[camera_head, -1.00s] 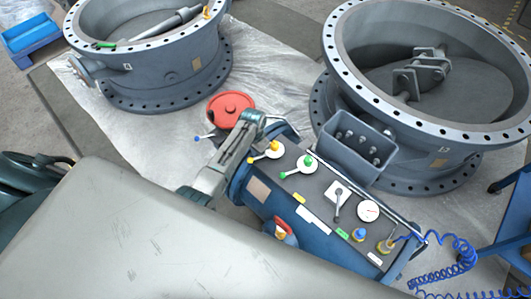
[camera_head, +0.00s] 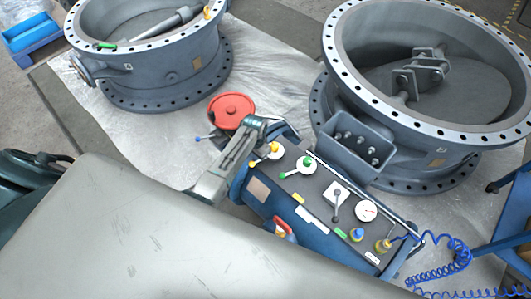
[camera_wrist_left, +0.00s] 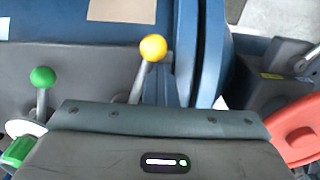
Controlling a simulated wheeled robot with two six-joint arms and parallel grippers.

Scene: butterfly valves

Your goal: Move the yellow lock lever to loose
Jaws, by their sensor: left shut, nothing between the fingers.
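The yellow lock lever (camera_head: 273,147) stands at the upper left end of the dark control panel (camera_head: 318,187). It has a yellow ball knob and a white round plate. In the left wrist view the yellow knob (camera_wrist_left: 153,47) is on a tilted grey stem; its base is hidden behind my gripper housing. My left gripper (camera_head: 270,124) is beside the panel's upper left end, close to the yellow lever; it is shut and empty. Its fingertips are hard to make out. I cannot tell whether it touches the lever. My right gripper is not in view.
A green-knobbed lever (camera_head: 307,161) stands right beside the yellow one. A black-handled lever (camera_head: 337,204) and a white gauge (camera_head: 366,211) are farther along. A red round lid (camera_head: 231,110) lies behind my arm. A large grey valve (camera_head: 430,145) stands close behind the panel.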

